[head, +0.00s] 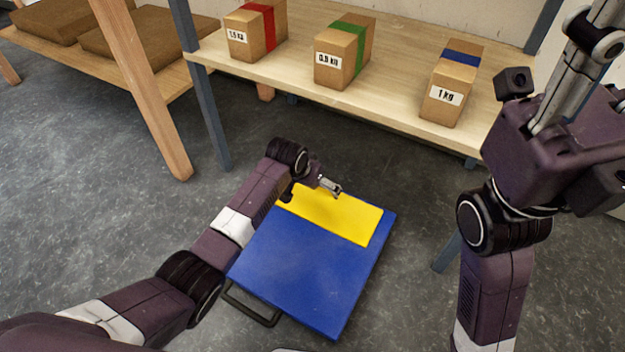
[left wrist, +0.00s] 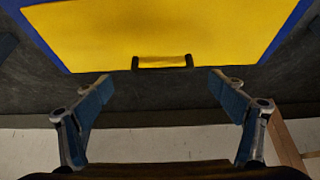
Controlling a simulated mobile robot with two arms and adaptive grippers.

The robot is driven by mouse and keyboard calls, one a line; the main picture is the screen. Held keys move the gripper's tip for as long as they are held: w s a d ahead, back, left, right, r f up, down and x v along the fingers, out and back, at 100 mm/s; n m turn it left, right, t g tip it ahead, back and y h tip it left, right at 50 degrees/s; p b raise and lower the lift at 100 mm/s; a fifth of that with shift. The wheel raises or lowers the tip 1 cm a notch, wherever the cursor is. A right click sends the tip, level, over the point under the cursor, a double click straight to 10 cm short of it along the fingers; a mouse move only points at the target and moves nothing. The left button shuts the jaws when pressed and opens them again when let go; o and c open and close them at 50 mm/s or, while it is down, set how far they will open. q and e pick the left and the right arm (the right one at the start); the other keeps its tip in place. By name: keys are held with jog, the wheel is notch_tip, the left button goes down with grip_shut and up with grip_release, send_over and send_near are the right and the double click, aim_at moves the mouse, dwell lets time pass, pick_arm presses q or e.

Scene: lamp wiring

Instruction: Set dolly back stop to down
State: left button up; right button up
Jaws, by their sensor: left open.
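The dolly (head: 305,262) is a flat blue platform on the floor with a yellow panel (head: 345,218) at its far side. In the left wrist view, a short dark bar (left wrist: 162,62) sits at the edge of the yellow panel (left wrist: 160,30). It looks like the back stop; its tilt is hard to tell. In the head view it is not discernible near my left gripper (head: 332,188), which is over the dolly's far edge. In the left wrist view that gripper (left wrist: 160,90) is open and empty, its fingers apart with the bar beyond them. My right gripper (head: 592,45) is raised at upper right, partly cut off.
A black loop (head: 250,310) sticks out at the dolly's near-left side. Behind it stands a wooden shelf (head: 395,105) with red-, green- and blue-banded boxes (head: 455,85). A wooden bench leg (head: 150,100) stands at the left.

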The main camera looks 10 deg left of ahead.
pick_arm(q)
jog(key=shift+v, duration=1.85)
